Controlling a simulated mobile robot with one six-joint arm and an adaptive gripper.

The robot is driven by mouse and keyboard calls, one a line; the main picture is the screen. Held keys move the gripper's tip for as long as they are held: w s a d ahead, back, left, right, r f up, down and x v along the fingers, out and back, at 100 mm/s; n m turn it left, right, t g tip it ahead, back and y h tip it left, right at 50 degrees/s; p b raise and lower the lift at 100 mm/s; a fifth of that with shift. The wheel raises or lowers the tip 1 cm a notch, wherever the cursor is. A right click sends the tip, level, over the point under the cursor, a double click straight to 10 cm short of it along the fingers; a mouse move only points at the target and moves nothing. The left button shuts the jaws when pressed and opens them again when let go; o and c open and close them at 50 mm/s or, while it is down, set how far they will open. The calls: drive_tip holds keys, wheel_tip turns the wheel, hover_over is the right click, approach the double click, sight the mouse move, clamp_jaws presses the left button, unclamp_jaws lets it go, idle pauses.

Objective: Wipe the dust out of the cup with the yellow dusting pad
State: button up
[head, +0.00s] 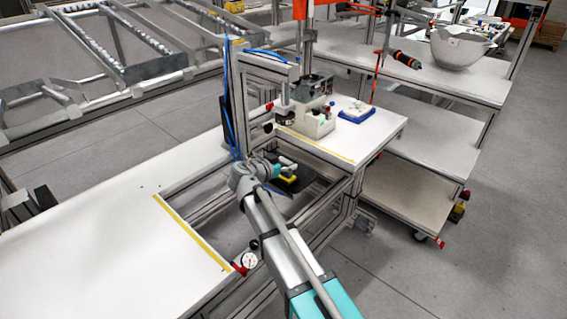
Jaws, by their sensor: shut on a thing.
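My arm reaches from the bottom of the head view up to the gap between the two white benches. My gripper (288,171) is at its end, in front of the grey bench machine and below it in the picture. The gripper is small and partly hidden by its own wrist. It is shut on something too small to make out. I cannot clearly identify the yellow dusting pad. I cannot clearly make out the cup either; the grey bench machine (312,118) stands on the far white bench under a metal frame.
A blue tray (357,117) with a pale thing in it is right of the machine.

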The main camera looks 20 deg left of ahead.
drive_tip(key=shift+s+d, duration=0.25)
drive_tip(key=shift+d, duration=0.4)
drive_tip(key=shift+a, duration=0.15)
drive_tip(key=shift+w+a, duration=0.35)
drive_tip(key=shift+a, duration=0.4)
drive_tip(key=shift+w+a, duration=0.35)
drive_tip(key=shift+a, duration=0.35)
drive_tip(key=shift+r, duration=0.15)
drive_tip(key=shift+r+p, duration=2.15)
drive_tip(key=shift+p, duration=0.2)
drive_tip(key=shift+s+d, duration=0.1)
drive_tip(key=shift+d, duration=0.05)
drive_tip(key=s+d, duration=0.2)
drive_tip(key=d, duration=0.4)
drive_tip(key=s+d, duration=0.3)
drive_tip(key=d, duration=0.4)
drive_tip(key=shift+s+d, duration=0.3)
